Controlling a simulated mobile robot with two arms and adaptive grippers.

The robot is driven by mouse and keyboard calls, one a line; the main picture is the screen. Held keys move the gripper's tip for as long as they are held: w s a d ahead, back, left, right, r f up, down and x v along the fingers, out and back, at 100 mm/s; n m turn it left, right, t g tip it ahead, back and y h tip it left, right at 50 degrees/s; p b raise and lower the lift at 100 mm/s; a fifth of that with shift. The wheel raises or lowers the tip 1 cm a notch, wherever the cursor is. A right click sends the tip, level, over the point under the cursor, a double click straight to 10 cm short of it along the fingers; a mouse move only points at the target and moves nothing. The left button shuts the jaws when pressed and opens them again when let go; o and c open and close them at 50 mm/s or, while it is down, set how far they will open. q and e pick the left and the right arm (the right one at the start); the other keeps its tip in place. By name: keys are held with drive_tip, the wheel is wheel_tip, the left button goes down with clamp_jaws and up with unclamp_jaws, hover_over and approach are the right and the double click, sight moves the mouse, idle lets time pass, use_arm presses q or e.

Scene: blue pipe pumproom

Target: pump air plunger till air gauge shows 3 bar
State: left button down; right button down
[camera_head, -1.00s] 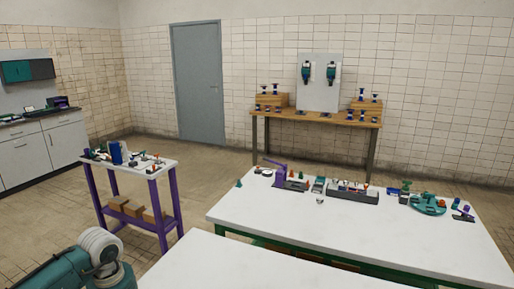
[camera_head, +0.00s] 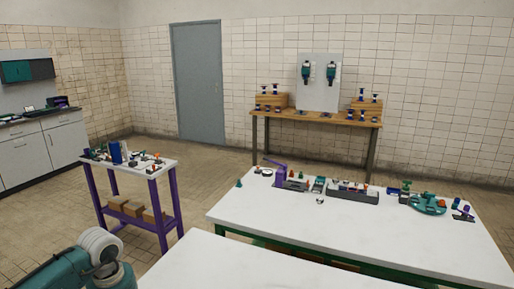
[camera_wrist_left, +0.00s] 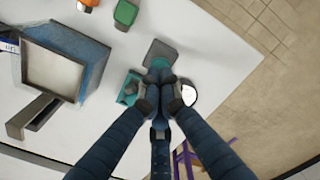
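In the left wrist view my left gripper (camera_wrist_left: 160,75) has its three dark blue fingers drawn together at the tips, over a white tabletop close to its edge. I see nothing clearly held between the tips; what lies under them is hidden. A teal piece (camera_wrist_left: 129,88) shows just left of the fingers, perhaps part of the air pump. A white round face with a dark rim (camera_wrist_left: 189,95), possibly the air gauge, shows just right of them, partly covered. Its reading cannot be made out. In the head view only an arm of mine shows at the bottom left. My right gripper is not in view.
In the wrist view a blue-sided box (camera_wrist_left: 90,75) stands left, with a grey flat plate (camera_wrist_left: 160,50) beyond the fingertips and a green block (camera_wrist_left: 125,14) farther off. The head view shows a purple-legged cart (camera_head: 153,171) and a white table (camera_head: 300,225) with devices.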

use_arm(q)
drive_tip(key=shift+f, duration=0.15)
drive_tip(key=shift+f+b, duration=1.9)
drive_tip(key=shift+f, duration=0.05)
drive_tip(key=shift+r, duration=0.1)
drive_tip(key=shift+s, duration=0.1)
drive_tip(key=shift+r+p, duration=2)
drive_tip(key=shift+r, duration=2)
